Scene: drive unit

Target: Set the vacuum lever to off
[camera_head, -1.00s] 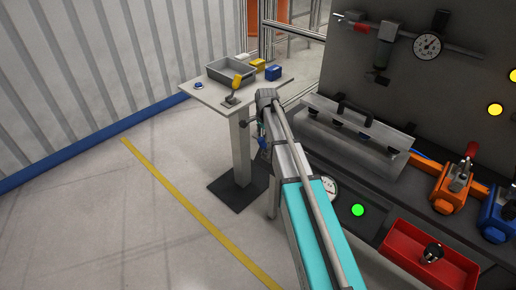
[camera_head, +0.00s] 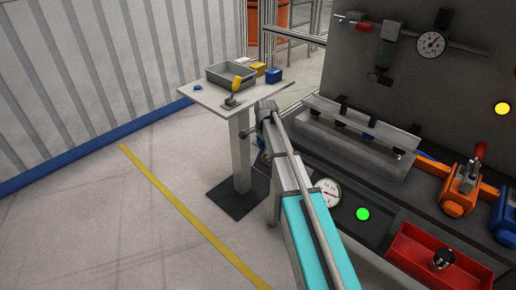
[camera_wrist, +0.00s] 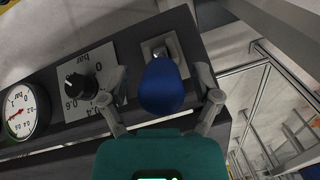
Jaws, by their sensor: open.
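A lever with a blue rounded handle (camera_wrist: 162,88) stands on a pale plate on a dark panel in the wrist view. I take it for the vacuum lever; no label on it is readable. My gripper (camera_wrist: 161,80) is open, with one finger on each side of the blue handle. I see a gap on both sides, but cannot tell how deep the handle sits between the fingers. In the head view my arm hides the lever, and my fingers cannot be made out.
A black knob (camera_wrist: 81,82) on a bar scale and a round gauge (camera_wrist: 22,112) sit left of the lever. In the head view a red bin (camera_head: 437,257), a green light (camera_head: 362,214) and an orange valve (camera_head: 461,190) lie right of my arm. A small table (camera_head: 209,96) stands behind.

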